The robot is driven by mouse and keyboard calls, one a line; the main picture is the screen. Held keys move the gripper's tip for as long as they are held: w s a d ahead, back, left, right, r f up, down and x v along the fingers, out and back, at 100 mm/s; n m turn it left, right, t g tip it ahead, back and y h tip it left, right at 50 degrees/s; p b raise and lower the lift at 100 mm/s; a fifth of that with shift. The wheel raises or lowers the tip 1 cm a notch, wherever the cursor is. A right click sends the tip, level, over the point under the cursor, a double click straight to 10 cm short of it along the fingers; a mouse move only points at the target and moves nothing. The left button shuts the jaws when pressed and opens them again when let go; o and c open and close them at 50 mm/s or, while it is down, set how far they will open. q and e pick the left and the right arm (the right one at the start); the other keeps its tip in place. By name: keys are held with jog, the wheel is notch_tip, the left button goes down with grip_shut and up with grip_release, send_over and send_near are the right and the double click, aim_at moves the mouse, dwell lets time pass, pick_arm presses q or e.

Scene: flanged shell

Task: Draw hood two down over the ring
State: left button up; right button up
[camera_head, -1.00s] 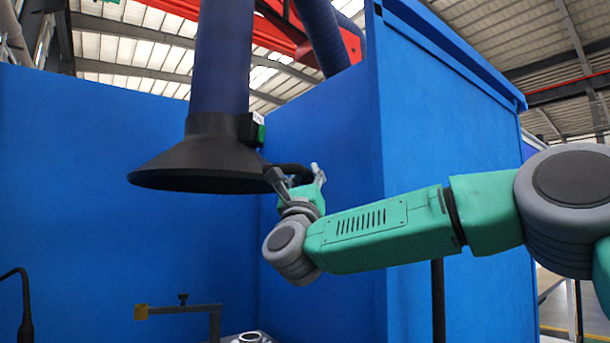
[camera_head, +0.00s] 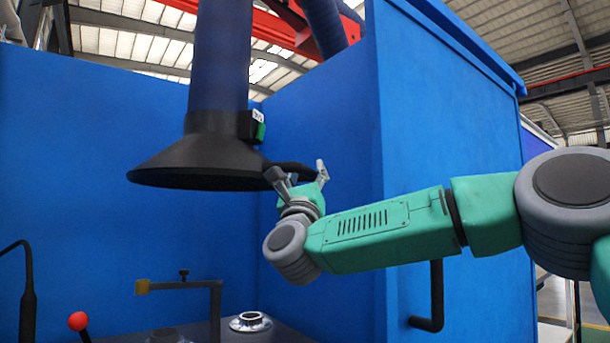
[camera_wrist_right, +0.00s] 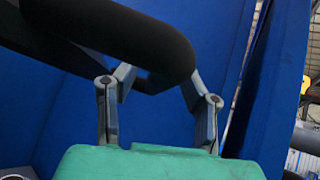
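The hood (camera_head: 205,158) is a black cone on a dark blue duct (camera_head: 220,60), hanging upright left of centre in the head view. A dark handle (camera_head: 288,168) reaches from its right side; in the wrist view the handle (camera_wrist_right: 140,40) crosses close to the camera. My right gripper (camera_head: 299,176) is at this handle with a finger on either side; the handle hides the fingertips in the wrist view. It appears to hold the handle. A silver flanged ring (camera_head: 250,321) sits on the dark table, below and right of the hood, with clear space between. My left gripper is out of view.
A bracket stand (camera_head: 215,300) with a yellow tip (camera_head: 142,287) rises between hood and table. A red-knobbed lever (camera_head: 78,321) and a black gooseneck (camera_head: 27,310) stand at left. Blue booth walls (camera_head: 90,180) enclose the area; the right panel (camera_head: 450,130) is beside my right arm.

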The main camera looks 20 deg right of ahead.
jog(key=shift+s+f, duration=0.1)
jog(key=v, duration=1.1)
jog(key=shift+s+f, duration=0.2)
jog(key=shift+f, duration=0.15)
jog(key=shift+a, duration=0.1)
